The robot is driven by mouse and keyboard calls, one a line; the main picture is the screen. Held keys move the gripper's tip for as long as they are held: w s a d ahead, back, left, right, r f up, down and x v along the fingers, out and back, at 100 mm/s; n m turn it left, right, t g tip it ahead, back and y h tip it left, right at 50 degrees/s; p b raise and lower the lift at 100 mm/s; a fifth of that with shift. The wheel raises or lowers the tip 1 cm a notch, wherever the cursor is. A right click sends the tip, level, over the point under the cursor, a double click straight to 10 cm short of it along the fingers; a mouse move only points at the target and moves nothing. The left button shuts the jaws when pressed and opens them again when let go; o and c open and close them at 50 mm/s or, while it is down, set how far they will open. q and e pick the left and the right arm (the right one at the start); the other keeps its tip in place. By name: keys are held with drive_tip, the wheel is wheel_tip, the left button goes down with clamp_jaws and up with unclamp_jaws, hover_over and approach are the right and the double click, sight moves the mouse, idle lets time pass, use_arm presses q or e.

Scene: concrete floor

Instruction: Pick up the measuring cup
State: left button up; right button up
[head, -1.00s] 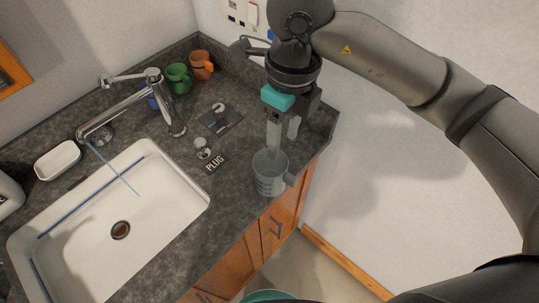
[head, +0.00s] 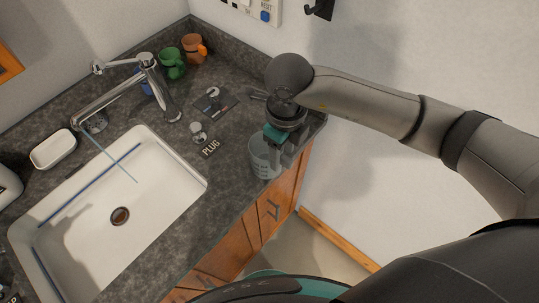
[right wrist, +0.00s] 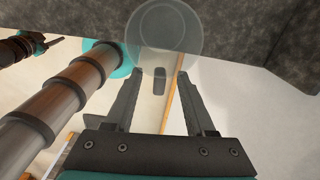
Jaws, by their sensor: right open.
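The measuring cup (head: 262,160) is clear and grey. It stands upright at the counter's right front edge in the head view. In the right wrist view the cup (right wrist: 165,30) is at the top, with its handle pointing down between my fingertips. My right gripper (head: 279,162) is at the cup's right side, pointing down. In the right wrist view the gripper (right wrist: 156,75) is open, one finger on each side of the handle, with gaps showing. A dark part with a teal band at the upper left there looks like my left gripper (right wrist: 45,43); its jaws are unclear.
A white sink (head: 120,205) with a chrome faucet (head: 150,75) lies to the left. A plug (head: 198,132), a green mug (head: 173,63) and an orange mug (head: 194,47) are farther back. The wall (head: 400,55) is at the right. Cabinet doors (head: 262,205) drop below the counter edge.

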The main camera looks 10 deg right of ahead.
drive_tip(key=shift+f, duration=1.15)
clamp_jaws()
idle(0.5)
